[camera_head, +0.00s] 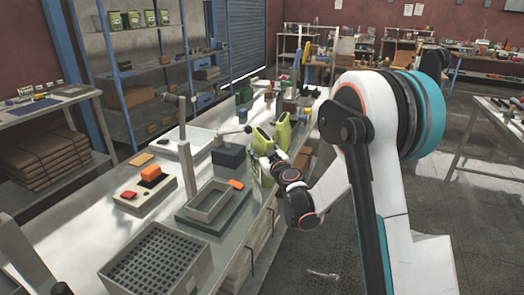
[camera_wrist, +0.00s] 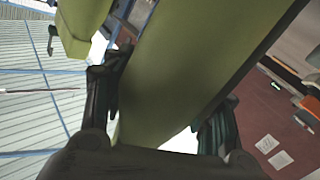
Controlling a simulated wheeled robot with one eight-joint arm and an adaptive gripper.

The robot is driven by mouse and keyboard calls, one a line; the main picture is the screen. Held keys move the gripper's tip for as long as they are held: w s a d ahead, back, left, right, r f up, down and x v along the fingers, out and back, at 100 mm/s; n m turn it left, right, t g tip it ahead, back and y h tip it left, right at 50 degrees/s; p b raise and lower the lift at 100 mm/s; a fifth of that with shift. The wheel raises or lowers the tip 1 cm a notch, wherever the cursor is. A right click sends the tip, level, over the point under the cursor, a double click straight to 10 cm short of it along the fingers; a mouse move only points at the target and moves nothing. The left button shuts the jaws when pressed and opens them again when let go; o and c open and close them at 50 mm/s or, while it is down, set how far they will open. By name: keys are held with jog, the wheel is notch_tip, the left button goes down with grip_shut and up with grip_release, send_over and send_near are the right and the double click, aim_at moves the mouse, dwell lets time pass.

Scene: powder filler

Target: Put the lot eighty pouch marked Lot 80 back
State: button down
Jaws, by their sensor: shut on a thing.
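Two yellow-green pouches show by my gripper in the head view: a left one (camera_head: 262,141) and a right one (camera_head: 283,131), over the bench's right edge. My gripper (camera_head: 268,164) is just below them, partly hidden by my wrist. In the wrist view, a large green pouch (camera_wrist: 192,62) fills the space between my two fingers (camera_wrist: 165,95), which are shut on it. Another green pouch (camera_wrist: 84,24) shows at the upper left, beyond the left finger. I cannot read a lot mark on either, nor tell which pouch in the head view is the held one.
Several green packs (camera_head: 133,19) stand on the blue-framed shelf at the back left. The bench (camera_head: 70,232) carries a grey grid rack (camera_head: 158,262), an open grey tray (camera_head: 211,200), a dark blue box (camera_head: 229,156) and a red-buttoned control box (camera_head: 145,188).

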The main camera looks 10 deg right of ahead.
jog(key=shift+f, duration=0.2)
jog(key=c, duration=0.6)
grip_release()
jog(key=shift+r, duration=0.1)
